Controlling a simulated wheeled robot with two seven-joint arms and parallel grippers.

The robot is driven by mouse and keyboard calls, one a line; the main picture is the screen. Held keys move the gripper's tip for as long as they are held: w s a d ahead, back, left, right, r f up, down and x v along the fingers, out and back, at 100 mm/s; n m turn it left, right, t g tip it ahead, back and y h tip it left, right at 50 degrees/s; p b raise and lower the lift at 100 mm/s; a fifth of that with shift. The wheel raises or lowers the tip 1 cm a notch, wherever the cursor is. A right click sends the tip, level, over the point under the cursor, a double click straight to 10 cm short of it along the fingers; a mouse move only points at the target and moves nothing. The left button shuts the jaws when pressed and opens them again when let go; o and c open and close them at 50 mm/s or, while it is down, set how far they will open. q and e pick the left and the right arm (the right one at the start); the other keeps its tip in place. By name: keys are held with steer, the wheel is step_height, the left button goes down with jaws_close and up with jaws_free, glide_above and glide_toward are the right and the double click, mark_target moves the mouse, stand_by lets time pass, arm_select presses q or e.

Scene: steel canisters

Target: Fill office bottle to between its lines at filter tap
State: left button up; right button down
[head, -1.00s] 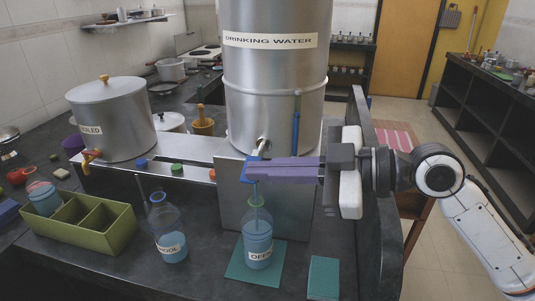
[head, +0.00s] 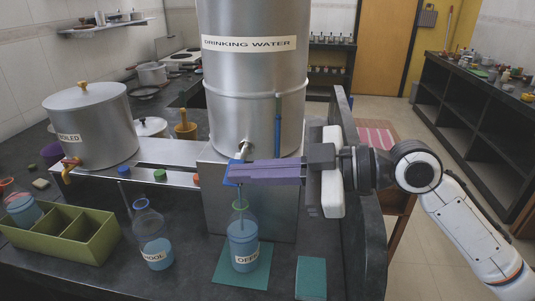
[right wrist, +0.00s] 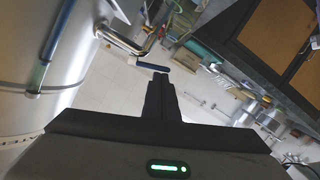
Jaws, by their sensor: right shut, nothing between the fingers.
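The office bottle (head: 243,250), clear with a green neck ring and a label partly reading "OFFI", stands upright on a green mat (head: 228,276). Blue water fills much of its body. A thin stream seems to run from the tap (head: 243,149) of the drinking water tank into its neck. My right gripper (head: 230,173), with purple fingers, is shut and empty at the tap's blue lever (head: 233,166); I cannot tell if they touch. In the right wrist view the blue lever (right wrist: 152,67) lies just beyond the fingertips. The bottle's lines are too small to read. My left gripper is out of view.
A second bottle (head: 153,245) with blue water stands to the left. A green divided crate (head: 88,252) holds another bottle. A boiled-water pot (head: 92,130) stands on the steel shelf. A teal block (head: 311,278) lies right of the mat.

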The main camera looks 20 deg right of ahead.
steer(key=s+d+r, duration=0.5)
steer(key=s+d, duration=0.2)
steer(key=shift+d+r+b, duration=0.15)
steer(key=shift+r+b, duration=0.25)
steer(key=shift+b, duration=0.05)
